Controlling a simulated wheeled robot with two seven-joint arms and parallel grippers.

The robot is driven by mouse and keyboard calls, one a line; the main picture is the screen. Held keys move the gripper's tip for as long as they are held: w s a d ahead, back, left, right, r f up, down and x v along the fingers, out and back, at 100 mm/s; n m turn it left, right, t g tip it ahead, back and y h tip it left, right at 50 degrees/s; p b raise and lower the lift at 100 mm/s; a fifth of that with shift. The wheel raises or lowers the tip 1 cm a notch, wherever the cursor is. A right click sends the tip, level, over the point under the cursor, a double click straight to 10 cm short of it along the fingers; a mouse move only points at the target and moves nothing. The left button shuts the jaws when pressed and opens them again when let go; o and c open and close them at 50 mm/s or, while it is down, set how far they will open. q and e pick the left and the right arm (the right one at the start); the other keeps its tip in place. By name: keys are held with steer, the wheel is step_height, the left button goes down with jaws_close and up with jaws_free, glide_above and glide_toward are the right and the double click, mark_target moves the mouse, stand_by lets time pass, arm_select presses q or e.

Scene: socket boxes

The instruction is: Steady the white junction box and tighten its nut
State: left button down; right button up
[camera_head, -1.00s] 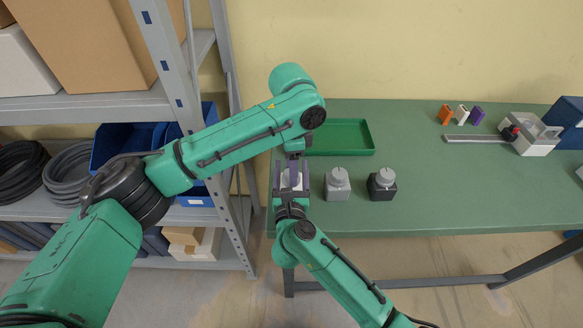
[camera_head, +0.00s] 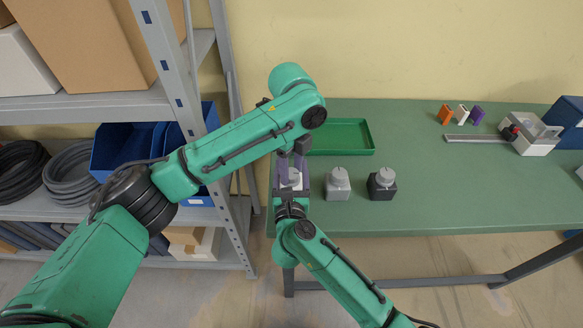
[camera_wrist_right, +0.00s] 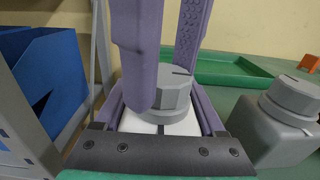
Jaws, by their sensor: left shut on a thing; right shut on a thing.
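The white junction box (camera_wrist_right: 163,127) stands on the green table at its left end, partly hidden by the grippers. Its round grey nut (camera_wrist_right: 173,92) with a dark mark on top sits on the box. My right gripper (camera_head: 291,189) comes from the near side and is shut on the box, a purple finger on each side of it in the wrist view. My left gripper (camera_head: 293,172) reaches down from above; its purple fingers stand on two sides of the nut and are shut on it. The nut and box show only in small part in the head view (camera_head: 294,182).
A grey box (camera_head: 338,188) and a dark box (camera_head: 381,188), each with a grey nut, stand to the right. A green tray (camera_head: 340,150) lies behind. A shelf with blue bins (camera_head: 125,150) is at the left. The table's right middle is clear.

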mark_target(291, 173)
arm_select(q)
steer(key=shift+r+m, duration=0.1)
steer(key=shift+m, duration=0.5)
steer(key=shift+c, duration=1.7)
jaws_free()
step_height(291, 173, up, 12)
